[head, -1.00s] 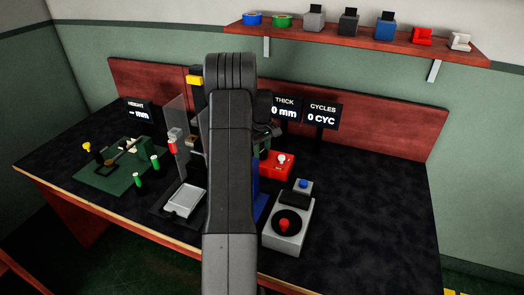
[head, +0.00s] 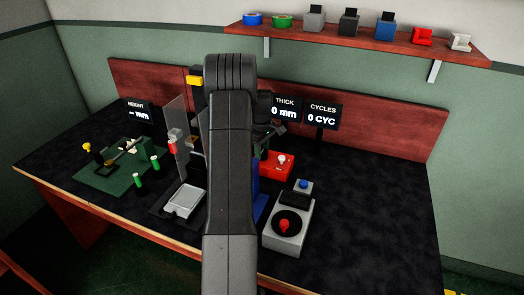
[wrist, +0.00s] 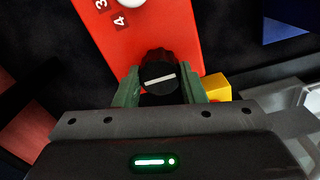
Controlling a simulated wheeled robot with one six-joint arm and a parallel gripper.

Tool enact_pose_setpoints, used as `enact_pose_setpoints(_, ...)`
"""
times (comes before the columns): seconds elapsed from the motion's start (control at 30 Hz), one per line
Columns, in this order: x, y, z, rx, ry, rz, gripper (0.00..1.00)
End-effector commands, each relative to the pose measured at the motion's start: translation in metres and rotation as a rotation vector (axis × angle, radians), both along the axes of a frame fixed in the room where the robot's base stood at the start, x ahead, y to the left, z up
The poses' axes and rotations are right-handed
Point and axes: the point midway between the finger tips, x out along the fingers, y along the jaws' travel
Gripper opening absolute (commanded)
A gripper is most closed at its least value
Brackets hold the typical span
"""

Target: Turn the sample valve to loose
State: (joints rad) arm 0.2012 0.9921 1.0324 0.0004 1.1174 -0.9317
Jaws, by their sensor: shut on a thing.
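A black round knob (wrist: 158,71) with a white pointer line shows in the wrist view at the near edge of a red box. I take it to be the sample valve; no "loose" label is readable. Its line lies nearly level, rising slightly to the right. My gripper (wrist: 160,80) has its green fingers on both sides of the knob, shut on it. The red box (head: 271,168) also shows in the head view, right of my arm. My arm hides the knob and most of my gripper there.
The red box carries a white knob (head: 282,160) and the digits 3 and 4. A grey box (head: 279,243) with a red knob stands nearer, right of my arm. A green plate (head: 105,178) with posts lies left. The table's right side is clear.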

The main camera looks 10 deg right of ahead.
Motion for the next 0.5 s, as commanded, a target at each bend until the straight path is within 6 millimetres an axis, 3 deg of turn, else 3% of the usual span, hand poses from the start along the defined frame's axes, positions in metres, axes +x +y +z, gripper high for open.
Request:
enact_pose_setpoints(0.03, 0.0010, -0.0003, 0.0015, -0.002, -0.003, 0.002, 0.43)
enact_pose_setpoints(0.1, 0.0009, -0.0003, 0.0013, -0.002, -0.003, 0.001, 0.56)
enact_pose_setpoints(0.13, 0.0008, -0.0003, 0.0012, -0.002, -0.003, 0.001, 0.59)
enact_pose_setpoints(0.5, 0.0008, -0.0003, 0.0072, -0.002, -0.003, 0.000, 0.59)
